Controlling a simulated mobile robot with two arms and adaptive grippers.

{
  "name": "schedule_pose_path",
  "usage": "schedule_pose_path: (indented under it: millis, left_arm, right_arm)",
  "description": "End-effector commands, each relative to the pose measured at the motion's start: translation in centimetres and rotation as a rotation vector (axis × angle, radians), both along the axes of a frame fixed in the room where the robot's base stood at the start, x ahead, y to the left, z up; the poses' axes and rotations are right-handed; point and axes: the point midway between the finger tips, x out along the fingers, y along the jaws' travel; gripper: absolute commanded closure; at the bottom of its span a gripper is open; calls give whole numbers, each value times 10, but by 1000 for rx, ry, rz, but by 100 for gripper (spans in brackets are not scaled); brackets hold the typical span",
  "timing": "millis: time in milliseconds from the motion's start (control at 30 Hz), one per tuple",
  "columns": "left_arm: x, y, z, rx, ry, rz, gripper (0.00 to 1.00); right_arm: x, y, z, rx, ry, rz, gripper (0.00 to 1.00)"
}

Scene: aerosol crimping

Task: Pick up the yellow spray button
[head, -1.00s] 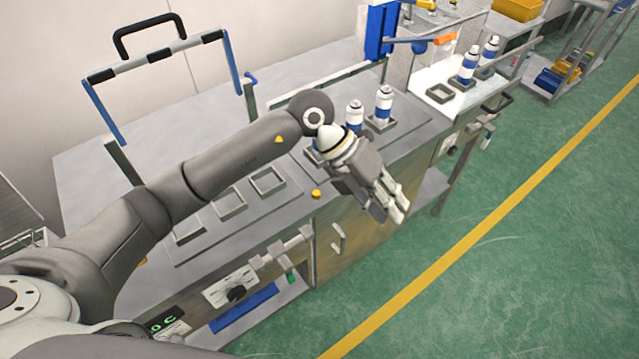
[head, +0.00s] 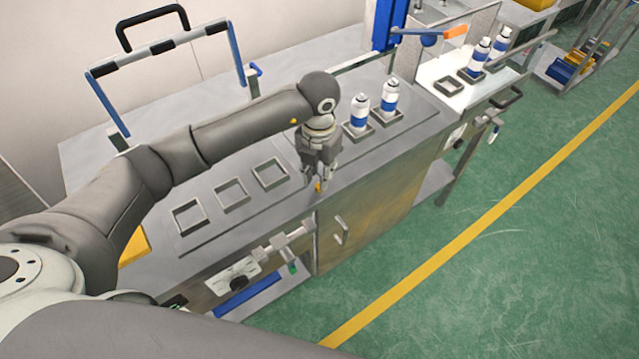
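The yellow spray button (head: 318,187) is a small yellow piece on the grey workbench (head: 355,172), near its front edge and above the cabinet door. My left gripper (head: 319,183) points down right over it, with its fingers apart. The button shows between and just below the fingertips, partly hidden by them. I cannot tell whether a finger touches it. My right gripper is not in view.
Empty square holders (head: 230,194) sit left of the gripper. Two blue-and-white cans, one nearer (head: 358,113) and one farther (head: 389,99), stand in holders to the right. More cans (head: 478,60) stand farther back. A yellow object (head: 133,246) is partly hidden by my arm.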

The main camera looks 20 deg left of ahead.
Motion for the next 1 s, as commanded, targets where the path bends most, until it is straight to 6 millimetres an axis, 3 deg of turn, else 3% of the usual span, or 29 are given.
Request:
schedule_pose_path:
  millis: [133, 333, 567, 667, 1000]
  left_arm:
    - [1, 0, -20, 1, 6, 0, 76]
    - [2, 1, -41, 0, 2, -1, 76]
    - [2, 0, -43, -1, 1, -2, 76]
    - [2, 0, -43, -1, 1, -2, 88]
    - [2, 1, -42, -1, 1, -1, 89]
  right_arm:
    - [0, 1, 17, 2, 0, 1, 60]
    - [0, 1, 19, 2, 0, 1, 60]
    - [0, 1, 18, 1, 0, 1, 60]
    - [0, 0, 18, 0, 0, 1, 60]
    - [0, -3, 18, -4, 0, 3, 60]
